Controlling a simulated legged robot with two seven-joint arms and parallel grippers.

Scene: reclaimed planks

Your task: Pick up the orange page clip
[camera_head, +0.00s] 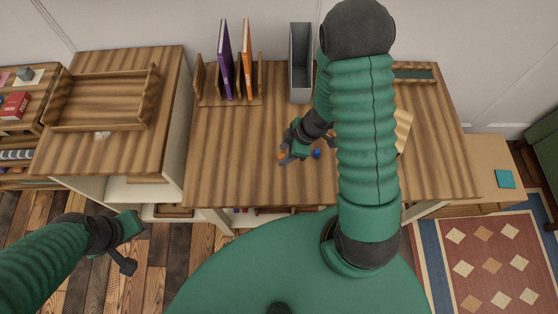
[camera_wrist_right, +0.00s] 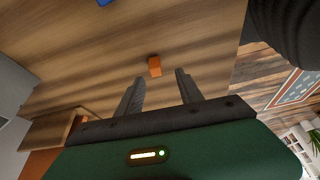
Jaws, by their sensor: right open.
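The orange page clip (camera_wrist_right: 154,66) is a small orange block lying on the wooden desk (camera_head: 230,180). In the right wrist view it lies beyond and between my right gripper's (camera_wrist_right: 158,92) two spread fingers, apart from both. In the head view only a bit of the clip (camera_head: 281,156) shows beside the fingers of my right gripper (camera_head: 286,157), which is low over the desk. My right gripper is open and empty. My left gripper (camera_head: 135,252) hangs over the floor at the lower left, away from the desk.
A small blue object (camera_head: 317,153) stands just right of my right gripper. A wooden rack (camera_head: 200,82) holds a purple folder (camera_head: 225,62) and an orange folder (camera_head: 247,60). A grey file holder (camera_head: 300,62) stands behind. The desk's left front is clear.

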